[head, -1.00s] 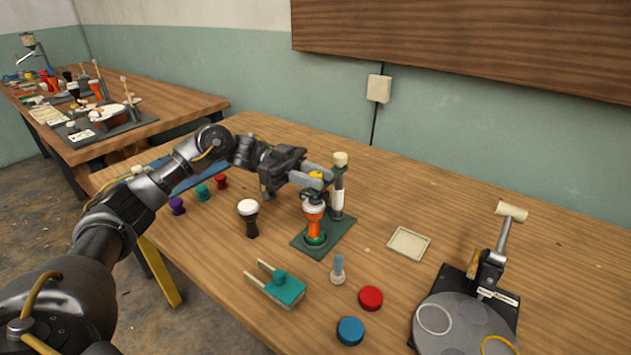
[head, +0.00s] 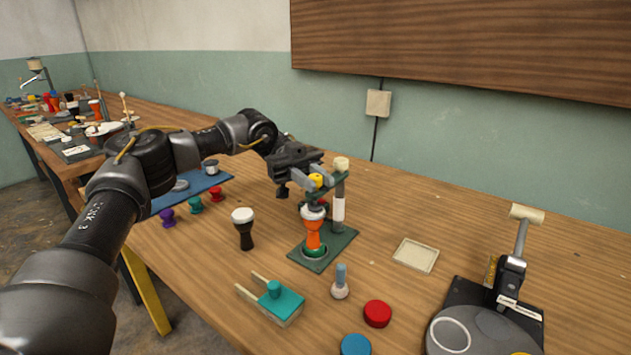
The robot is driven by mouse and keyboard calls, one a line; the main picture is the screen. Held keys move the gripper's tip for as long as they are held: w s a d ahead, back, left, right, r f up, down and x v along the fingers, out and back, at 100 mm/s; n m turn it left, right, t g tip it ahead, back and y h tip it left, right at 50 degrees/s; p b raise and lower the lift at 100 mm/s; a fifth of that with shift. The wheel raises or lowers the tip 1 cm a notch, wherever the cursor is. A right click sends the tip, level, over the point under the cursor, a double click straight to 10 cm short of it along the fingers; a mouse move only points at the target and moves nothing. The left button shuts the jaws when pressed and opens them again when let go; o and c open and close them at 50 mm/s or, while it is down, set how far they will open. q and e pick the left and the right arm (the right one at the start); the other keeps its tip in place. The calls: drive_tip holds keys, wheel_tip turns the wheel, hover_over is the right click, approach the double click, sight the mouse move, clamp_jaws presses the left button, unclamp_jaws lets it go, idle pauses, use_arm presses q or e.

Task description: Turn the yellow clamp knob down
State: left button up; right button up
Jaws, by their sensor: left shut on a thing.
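The yellow clamp knob (head: 316,180) sits at the top of the green clamp stand (head: 338,243), above an orange goblet drum (head: 313,235) with a white head. The drum stands upright on the stand's green base. My left gripper (head: 318,182) reaches in from the left at knob height and is shut on the yellow knob, with its fingers hiding part of it. The stand's post (head: 339,200) rises just right of the gripper. My right gripper is not in the view.
A black and white goblet drum (head: 243,230) stands left of the clamp. In front are a teal tool (head: 280,301), a small peg (head: 340,282), a red disc (head: 377,313) and a blue disc (head: 356,345). A pale tray (head: 416,255) lies right.

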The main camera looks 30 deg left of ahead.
sight(314, 176)
use_arm(q)
drive_tip(key=shift+m+g+y, duration=0.7)
drive_tip(key=shift+g, duration=0.4)
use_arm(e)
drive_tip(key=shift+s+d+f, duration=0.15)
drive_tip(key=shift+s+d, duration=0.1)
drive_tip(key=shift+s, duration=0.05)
use_arm(q)
drive_tip(key=o, duration=1)
drive_tip(key=shift+a, duration=0.1)
drive_tip(key=shift+c, duration=0.2)
drive_tip(key=shift+r, duration=0.1)
drive_tip(key=shift+r, duration=0.35)
drive_tip(key=r, duration=0.2)
drive_tip(key=shift+s+r+p, duration=0.2)
drive_tip(key=shift+r+p, duration=0.1)
drive_tip(key=shift+r, duration=0.1)
drive_tip(key=s+d+r+p, duration=0.2)
drive_tip(key=s+d+r, duration=0.4)
drive_tip(key=s+r, duration=0.3)
drive_tip(key=shift+s+p, duration=0.3)
drive_tip(key=shift+s, duration=1.3)
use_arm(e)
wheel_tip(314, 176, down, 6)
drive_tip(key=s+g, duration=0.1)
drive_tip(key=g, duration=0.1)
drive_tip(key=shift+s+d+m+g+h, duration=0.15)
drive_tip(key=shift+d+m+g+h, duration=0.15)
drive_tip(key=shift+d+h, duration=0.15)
